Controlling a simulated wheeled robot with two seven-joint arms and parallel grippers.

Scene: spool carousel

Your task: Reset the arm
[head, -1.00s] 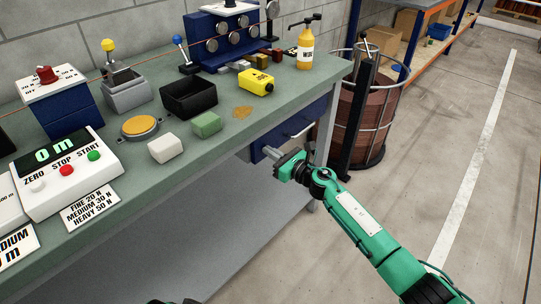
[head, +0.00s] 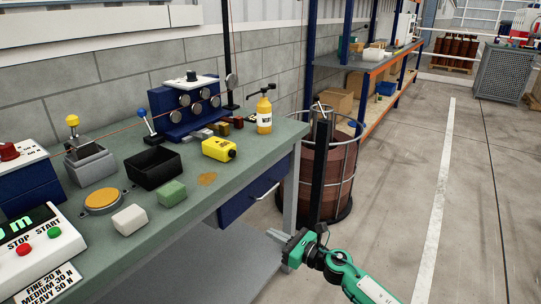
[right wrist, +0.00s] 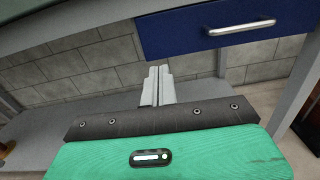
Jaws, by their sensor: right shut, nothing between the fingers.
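My right gripper (head: 290,244) is in front of the workbench (head: 262,155), below its top and near the blue drawer (head: 252,192). In the right wrist view its fingers (right wrist: 156,86) are together with nothing between them. They point under the bench, and the drawer (right wrist: 215,30) with its metal handle is above and to the right. The drawer is closed. My right gripper touches nothing that I can see. My left gripper is in neither view now.
A barrel-like drum (head: 296,185) stands beyond the bench. Open floor lies right.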

